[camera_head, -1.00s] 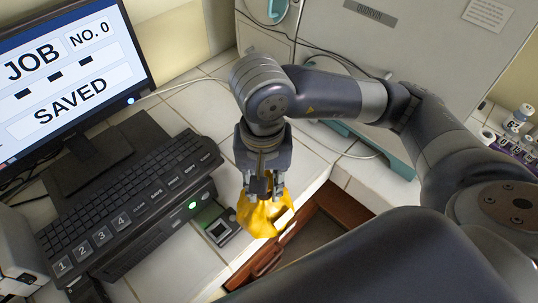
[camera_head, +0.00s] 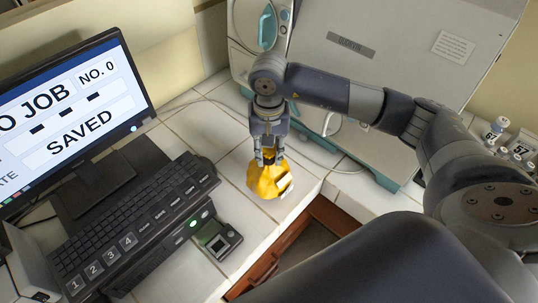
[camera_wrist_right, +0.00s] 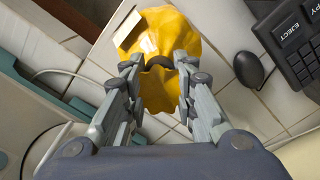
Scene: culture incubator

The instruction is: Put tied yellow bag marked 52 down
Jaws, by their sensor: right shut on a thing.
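The tied yellow bag (camera_head: 266,180) hangs below my right gripper (camera_head: 268,157), over the white tiled counter near its front edge. My right gripper is shut on the bag's dark tied neck. In the right wrist view the bag (camera_wrist_right: 165,50) bulges out beyond the fingertips (camera_wrist_right: 159,66), and a pale label (camera_wrist_right: 129,31) shows on it. The number on the label cannot be read. Whether the bag touches the counter is hard to tell. My left gripper is not in view.
A keyboard unit (camera_head: 140,230) and a monitor (camera_head: 70,105) stand at the left. A small dark device (camera_head: 218,240) lies near the counter's front edge. A large grey incubator (camera_head: 390,60) stands behind. Lidded bottles (camera_head: 495,132) are at the far right. Tiles around the bag are clear.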

